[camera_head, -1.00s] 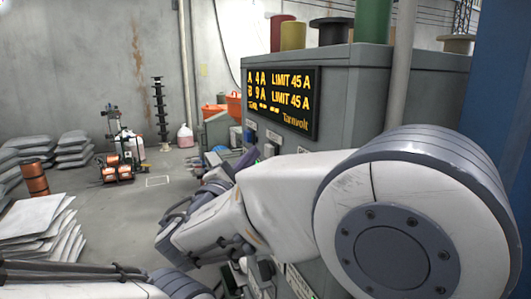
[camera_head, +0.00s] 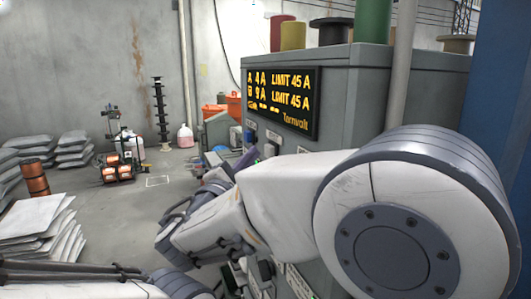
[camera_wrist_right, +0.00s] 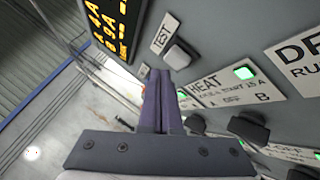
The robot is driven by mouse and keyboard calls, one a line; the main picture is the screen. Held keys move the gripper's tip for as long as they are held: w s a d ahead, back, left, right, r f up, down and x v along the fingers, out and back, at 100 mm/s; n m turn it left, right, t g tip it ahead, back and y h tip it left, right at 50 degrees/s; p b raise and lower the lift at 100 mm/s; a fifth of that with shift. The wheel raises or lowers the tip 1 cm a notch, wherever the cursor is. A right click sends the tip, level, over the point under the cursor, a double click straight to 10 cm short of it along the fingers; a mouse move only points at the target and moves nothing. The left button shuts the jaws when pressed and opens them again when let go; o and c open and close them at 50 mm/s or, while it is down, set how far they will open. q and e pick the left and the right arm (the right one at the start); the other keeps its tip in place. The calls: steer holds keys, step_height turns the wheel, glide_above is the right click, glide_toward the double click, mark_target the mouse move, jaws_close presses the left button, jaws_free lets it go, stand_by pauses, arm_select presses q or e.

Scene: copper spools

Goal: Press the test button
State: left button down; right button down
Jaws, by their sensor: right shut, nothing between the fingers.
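The test button (camera_wrist_right: 178,56) is a pale grey block beside a white TEST label (camera_wrist_right: 165,33) on the grey cabinet face in the right wrist view. My right gripper (camera_wrist_right: 160,72) is shut and empty, its purple-grey fingertips pointing at the cabinet. In that view the tips sit just left of and below the button; I cannot tell whether they touch. In the head view my right gripper (camera_head: 246,160) is beside the cabinet front, partly hidden by my arm, and the button cannot be made out. My left gripper is not in view.
The lit display (camera_head: 282,103) is on the cabinet (camera_head: 345,85), reading A 4 A, B 9 A. Below TEST are a HEAT label (camera_wrist_right: 218,90), a green lamp (camera_wrist_right: 244,73) and a dark knob (camera_wrist_right: 248,129). Spools stand on top.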

stand_by(0.3)
steer(key=shift+w+d+b, duration=0.15)
steer(key=shift+d+b, duration=0.25)
steer(key=shift+b, duration=0.1)
steer(key=shift+w+d+b, duration=0.15)
steer(key=shift+d+b, duration=0.2)
steer(key=shift+d, duration=0.1)
stand_by(0.6)
steer(key=shift+a, duration=0.1)
steer(key=shift+s+a+b, duration=0.3)
steer(key=shift+a, duration=0.4)
steer(key=shift+a, duration=0.1)
